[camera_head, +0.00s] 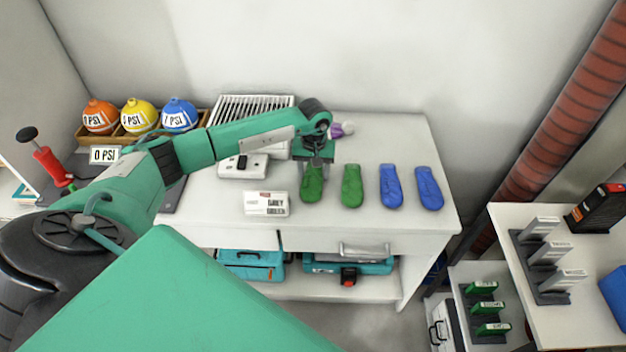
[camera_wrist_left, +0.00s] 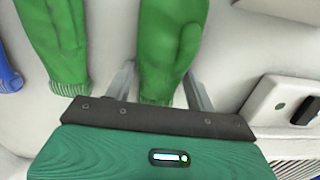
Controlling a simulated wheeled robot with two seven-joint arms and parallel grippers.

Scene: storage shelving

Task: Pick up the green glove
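Two green gloves lie side by side on the white table, the left one (camera_head: 312,186) and the right one (camera_head: 352,187). My left gripper (camera_head: 316,163) reaches over the far end of the left green glove. In the left wrist view, the two fingers of the gripper (camera_wrist_left: 158,80) stand apart, one on each side of that glove (camera_wrist_left: 168,45) near its cuff. They do not look closed on it. The other green glove (camera_wrist_left: 58,40) lies beside, outside the fingers. My right gripper is not in view.
Two blue gloves (camera_head: 391,187) (camera_head: 429,188) lie to the right. A white label box (camera_head: 266,204) and a white device (camera_head: 243,166) are to the left. A purple object (camera_head: 342,129) lies behind the gripper. The table's right part is clear.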

